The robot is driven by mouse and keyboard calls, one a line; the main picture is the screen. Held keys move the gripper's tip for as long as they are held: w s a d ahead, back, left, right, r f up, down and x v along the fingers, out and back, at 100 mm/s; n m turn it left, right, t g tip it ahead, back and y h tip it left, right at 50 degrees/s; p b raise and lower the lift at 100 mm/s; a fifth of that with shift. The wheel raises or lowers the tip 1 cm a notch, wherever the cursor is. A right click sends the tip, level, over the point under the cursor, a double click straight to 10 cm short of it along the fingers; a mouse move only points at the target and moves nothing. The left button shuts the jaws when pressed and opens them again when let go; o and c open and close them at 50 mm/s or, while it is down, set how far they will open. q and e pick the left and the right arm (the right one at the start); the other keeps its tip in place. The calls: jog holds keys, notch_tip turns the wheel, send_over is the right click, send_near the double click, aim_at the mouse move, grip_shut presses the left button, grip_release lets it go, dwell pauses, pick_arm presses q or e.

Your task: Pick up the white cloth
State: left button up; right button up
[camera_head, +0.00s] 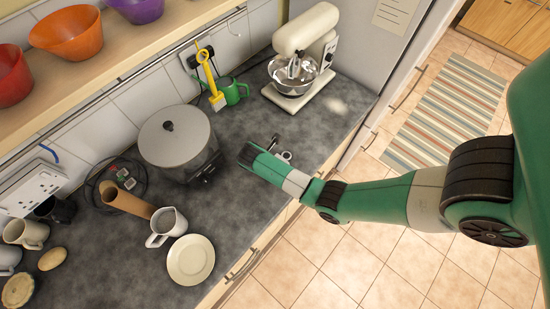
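I cannot make out a white cloth for certain. A small pale patch (335,104) lies on the grey counter beside the stand mixer, but I cannot tell what it is. My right arm, green with a white band, reaches in from the right over the counter's front edge. Its dark end, the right gripper (247,155), is over the counter to the right of the slow cooker. Its fingers are too small and dark to tell open from shut. My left gripper is not in view.
A cream stand mixer (303,52) stands at the back. The slow cooker (178,140), a white jug (168,223), a cream plate (190,260) and a green watering can (232,91) stand on the counter (245,205). Bowls sit on a wooden shelf (105,62) above. A striped rug (450,115) lies on the floor.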

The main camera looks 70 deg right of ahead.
jog(key=shift+f, duration=0.1)
jog(key=c, duration=1.2)
jog(key=shift+o, duration=0.2)
